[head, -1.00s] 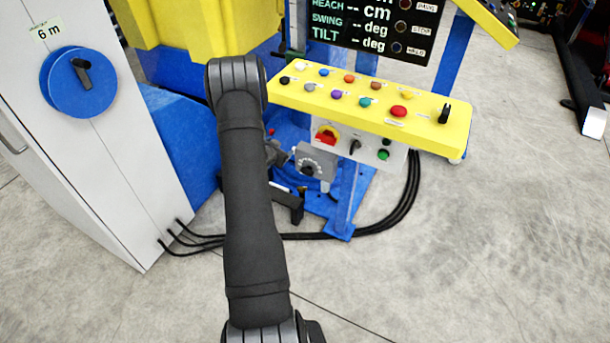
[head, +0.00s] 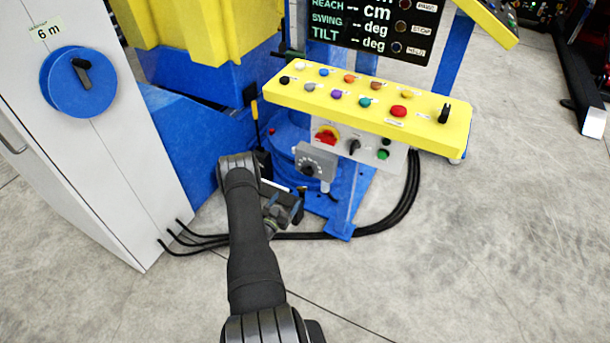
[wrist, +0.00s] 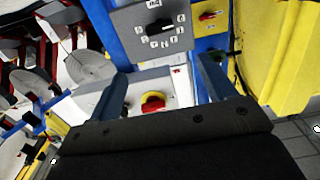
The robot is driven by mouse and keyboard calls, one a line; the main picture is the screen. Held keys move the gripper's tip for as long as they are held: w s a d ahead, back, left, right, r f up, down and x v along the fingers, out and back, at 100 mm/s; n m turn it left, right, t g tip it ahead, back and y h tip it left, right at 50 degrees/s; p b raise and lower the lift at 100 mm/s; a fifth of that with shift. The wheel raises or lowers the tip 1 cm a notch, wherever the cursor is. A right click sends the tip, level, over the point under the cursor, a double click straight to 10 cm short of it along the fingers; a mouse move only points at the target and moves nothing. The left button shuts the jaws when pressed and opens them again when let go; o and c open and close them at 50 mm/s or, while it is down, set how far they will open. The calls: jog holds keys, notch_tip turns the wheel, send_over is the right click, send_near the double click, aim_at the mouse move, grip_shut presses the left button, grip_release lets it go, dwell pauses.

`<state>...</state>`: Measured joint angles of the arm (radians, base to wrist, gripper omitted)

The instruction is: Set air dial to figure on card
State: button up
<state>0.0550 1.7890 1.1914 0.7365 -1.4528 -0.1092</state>
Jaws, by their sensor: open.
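The air dial is most likely the black knob on a grey box (head: 308,167), low on the blue stand under the yellow console. The wrist view shows a black knob on a grey plate (wrist: 160,27) ringed by small white marked tiles, too small to read surely. My gripper (head: 284,207) is open and empty, in front of and below that box. In the wrist view my fingers (wrist: 163,78) stand apart, with the dial beyond them near the top. No card with a figure can be clearly made out; a small white label (wrist: 177,71) with red marking is too small to read.
A yellow console (head: 370,105) with several coloured buttons overhangs the box. A red-and-yellow switch (head: 327,135) sits just above the dial box. A white cabinet (head: 85,150) with a blue dial and "6 m" label stands left. Black cables (head: 400,210) curve along the floor.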

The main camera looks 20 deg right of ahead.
aim_at(305, 174)
jog(key=x, duration=1.6)
jog(key=shift+w+d, duration=0.25)
jog(key=shift+w, duration=0.05)
jog(key=shift+c, duration=0.5)
jog(key=c, duration=0.9)
